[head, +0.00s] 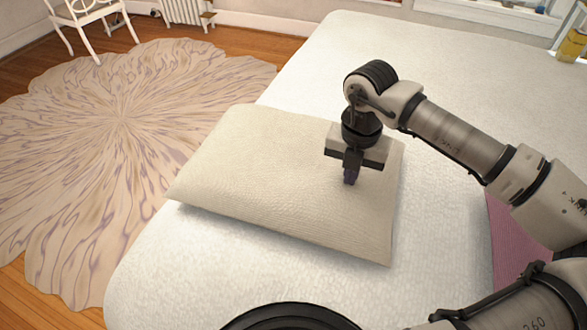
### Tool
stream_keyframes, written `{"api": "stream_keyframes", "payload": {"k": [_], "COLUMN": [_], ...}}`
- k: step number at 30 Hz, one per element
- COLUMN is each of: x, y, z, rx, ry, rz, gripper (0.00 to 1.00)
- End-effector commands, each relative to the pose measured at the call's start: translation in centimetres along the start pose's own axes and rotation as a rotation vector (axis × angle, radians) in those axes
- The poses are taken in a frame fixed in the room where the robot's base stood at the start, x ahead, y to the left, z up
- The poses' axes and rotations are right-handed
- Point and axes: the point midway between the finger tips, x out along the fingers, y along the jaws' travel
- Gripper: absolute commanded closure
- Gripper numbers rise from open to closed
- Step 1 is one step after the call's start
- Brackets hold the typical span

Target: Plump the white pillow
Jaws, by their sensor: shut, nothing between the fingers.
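The white pillow (265,185) lies on the white bed (420,50), its left corner at the bed's left edge. It looks cream, textured and plump. My gripper (350,178) points down over the right part of the pillow. Its fingers are shut with nothing between them. The fingertips are at or just above the pillow's surface; I cannot tell whether they touch it. The gripper hides a small patch of the pillow.
A patterned round rug (110,150) lies on the wooden floor left of the bed. A white chair (88,18) and a radiator (183,10) stand at the back left. A yellow bottle (573,42) is at the far right. The bed beyond the pillow is clear.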

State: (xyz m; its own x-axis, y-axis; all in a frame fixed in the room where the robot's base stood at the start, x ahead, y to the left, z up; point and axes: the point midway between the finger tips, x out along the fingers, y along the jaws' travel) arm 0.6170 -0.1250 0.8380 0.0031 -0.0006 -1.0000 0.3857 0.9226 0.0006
Motion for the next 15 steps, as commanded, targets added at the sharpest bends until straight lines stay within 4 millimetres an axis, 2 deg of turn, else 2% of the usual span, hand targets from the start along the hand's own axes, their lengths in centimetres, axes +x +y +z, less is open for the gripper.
{"api": "stream_keyframes", "payload": {"k": [8, 15], "x": [-0.1, -1.7], "y": [0.0, 0.0], "z": [0.0, 0.0], "rx": [0.000, 0.001], "ry": [0.003, 0.002], "rz": [-0.001, -0.001], "gripper": [1.00, 1.00]}}
